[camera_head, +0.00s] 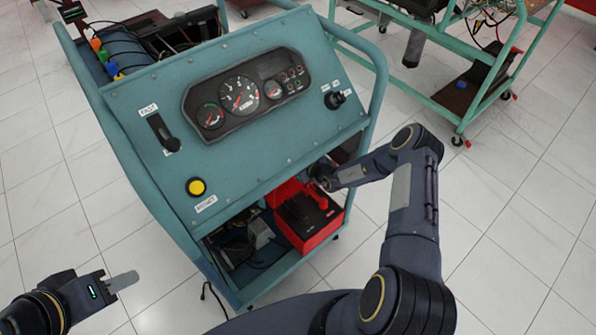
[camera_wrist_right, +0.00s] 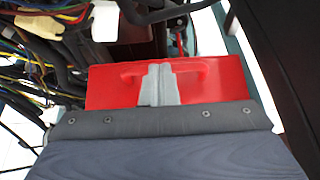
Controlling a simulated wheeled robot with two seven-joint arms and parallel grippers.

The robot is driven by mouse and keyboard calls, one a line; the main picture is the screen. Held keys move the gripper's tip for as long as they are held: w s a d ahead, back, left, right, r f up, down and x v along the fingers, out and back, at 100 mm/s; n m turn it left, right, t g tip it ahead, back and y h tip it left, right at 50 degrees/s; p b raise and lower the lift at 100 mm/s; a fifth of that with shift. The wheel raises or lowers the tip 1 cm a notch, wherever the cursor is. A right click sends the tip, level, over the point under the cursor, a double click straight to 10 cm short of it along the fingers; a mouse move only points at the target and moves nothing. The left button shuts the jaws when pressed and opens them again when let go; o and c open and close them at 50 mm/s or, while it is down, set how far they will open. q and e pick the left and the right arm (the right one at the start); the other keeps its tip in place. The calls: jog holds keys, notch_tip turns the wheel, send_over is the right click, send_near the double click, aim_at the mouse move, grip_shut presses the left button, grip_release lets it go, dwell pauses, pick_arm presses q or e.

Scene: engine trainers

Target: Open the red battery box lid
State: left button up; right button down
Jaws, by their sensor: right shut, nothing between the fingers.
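The red battery box (camera_head: 322,238) sits low in the teal engine trainer, below its dash panel. A dark top face shows on it, and a red part that looks like its lid (camera_head: 287,190) rises behind, partly hidden by my right arm. In the right wrist view a red face with a red handle (camera_wrist_right: 198,69) fills the middle. My right gripper (camera_wrist_right: 158,85) is shut and empty, its grey fingertips in front of that face by the handle; whether they touch is unclear. My left gripper (camera_head: 123,281) is at the lower left, away from the trainer, its finger gap not visible.
The teal dash panel (camera_head: 250,105) overhangs the box, with gauges and a yellow button (camera_head: 196,187). Wires and hoses (camera_wrist_right: 40,50) crowd the left in the wrist view. A second green-framed trainer (camera_head: 470,95) stands at the upper right. White tiled floor surrounds both.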

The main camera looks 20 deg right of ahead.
pick_arm(q)
jog(key=shift+w+a+f+b, duration=0.2)
jog(key=shift+a+f+b, duration=0.15)
jog(key=shift+f, duration=0.1)
pick_arm(e)
jog(key=shift+w+a, duration=0.25)
jog(key=shift+w, duration=0.5)
jog(key=shift+w+a, duration=0.25)
jog(key=shift+w, duration=0.5)
